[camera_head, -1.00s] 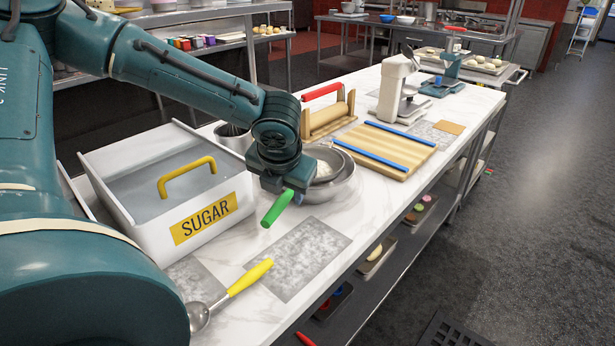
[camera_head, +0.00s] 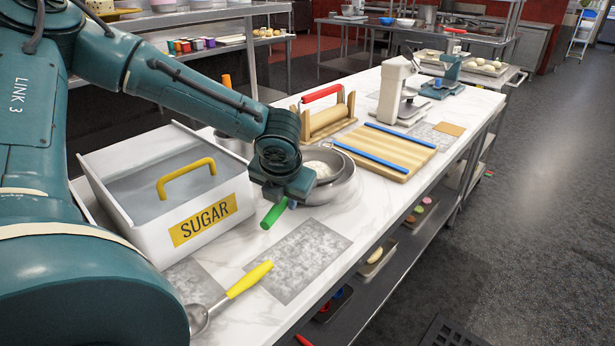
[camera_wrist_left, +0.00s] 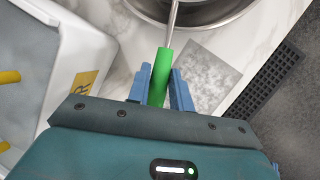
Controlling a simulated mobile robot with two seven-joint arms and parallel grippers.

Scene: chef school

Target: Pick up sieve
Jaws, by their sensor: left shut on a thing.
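The sieve's green handle (camera_head: 273,213) sticks out from under my left gripper (camera_head: 291,196), beside the metal bowl. In the left wrist view the green handle (camera_wrist_left: 160,77) lies between the blue fingers of my left gripper (camera_wrist_left: 163,82), which is shut on it. A thin metal rod (camera_wrist_left: 172,25) runs from the handle toward the bowl. The sieve's head is largely hidden by my wrist in the head view and cut off in the wrist view. My right gripper is not in view.
A metal bowl (camera_head: 338,190) stands just beyond the gripper. A white sugar bin (camera_head: 150,225) is on the left, and a yellow-handled scoop (camera_head: 249,279) lies in front. A rolling pin stand (camera_head: 326,118) and wooden board (camera_head: 385,150) stand behind. The grey mat (camera_head: 297,260) is bare.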

